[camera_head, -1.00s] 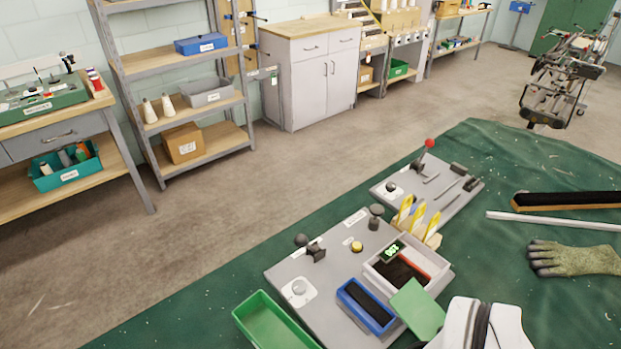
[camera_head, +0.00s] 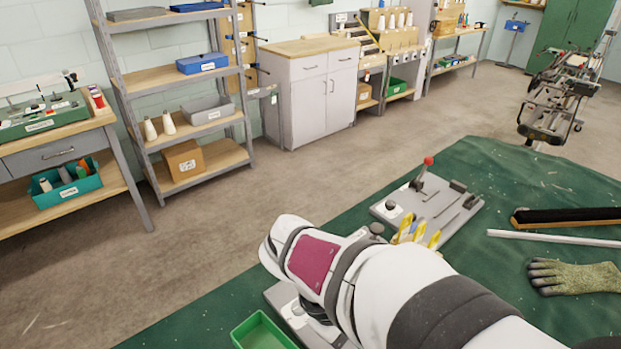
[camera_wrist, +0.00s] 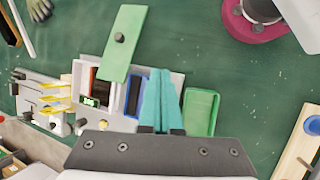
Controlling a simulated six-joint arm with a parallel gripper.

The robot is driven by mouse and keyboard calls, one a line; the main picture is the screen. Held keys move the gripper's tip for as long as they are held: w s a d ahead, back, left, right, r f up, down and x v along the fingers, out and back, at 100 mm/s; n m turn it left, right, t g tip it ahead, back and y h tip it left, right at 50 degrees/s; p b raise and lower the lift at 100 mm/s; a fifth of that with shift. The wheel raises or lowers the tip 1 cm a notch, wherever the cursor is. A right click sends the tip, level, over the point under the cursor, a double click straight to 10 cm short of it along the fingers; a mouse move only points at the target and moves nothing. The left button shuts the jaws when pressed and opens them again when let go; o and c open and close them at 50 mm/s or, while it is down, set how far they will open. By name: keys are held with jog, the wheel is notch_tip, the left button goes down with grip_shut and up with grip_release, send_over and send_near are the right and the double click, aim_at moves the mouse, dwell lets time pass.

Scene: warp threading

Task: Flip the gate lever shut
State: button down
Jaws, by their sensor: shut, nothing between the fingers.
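A lever with a red ball (camera_head: 428,161) stands up from the far grey panel (camera_head: 395,219) in the head view. I cannot tell whether this is the gate lever or one of the dark-knobbed fittings is. The near grey panel (camera_head: 277,295) is largely covered by my arm there. My gripper (camera_wrist: 160,72) shows in the wrist view with its teal fingers together and empty. The fingers appear between a blue tray (camera_wrist: 134,96) and a green tray (camera_wrist: 201,112); their height above the panel is unclear. In the head view my gripper is hidden behind my arm.
A green plate with a dark knob (camera_wrist: 124,43) lies beside a box with a lit display (camera_wrist: 89,101). Yellow-topped pieces (camera_wrist: 54,98) stand near it. A glove (camera_head: 573,276) and a white rod (camera_head: 552,238) lie on the green cloth, which has free room around them.

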jog(key=w+a+f+n+t, duration=0.3)
jog(key=a+n, duration=0.3)
jog(key=a, duration=0.2)
jog(key=w+a+f+n+t+h, duration=0.1)
jog(key=w+a+f+n+t, duration=0.1)
jog(key=a+n, duration=0.5)
jog(key=w+a+f+n+t+h, duration=0.1)
jog(key=w+a+f+n+t, duration=0.2)
jog(key=w+a+n+t, duration=0.2)
jog(key=a+n, duration=0.2)
jog(key=a, duration=0.1)
jog(key=shift+a+f+t, duration=0.3)
jog(key=shift+a+t, duration=0.1)
jog(key=x, duration=0.4)
jog(key=r+x, duration=0.1)
jog(key=x, duration=0.3)
jog(key=r+x, duration=0.1)
jog(key=x, duration=0.3)
jog(key=shift+w+d+f, duration=0.15)
jog(key=shift+w+d, duration=0.2)
jog(key=shift+w, duration=0.2)
jog(key=shift+w+d, duration=0.2)
jog(key=shift+w, duration=0.1)
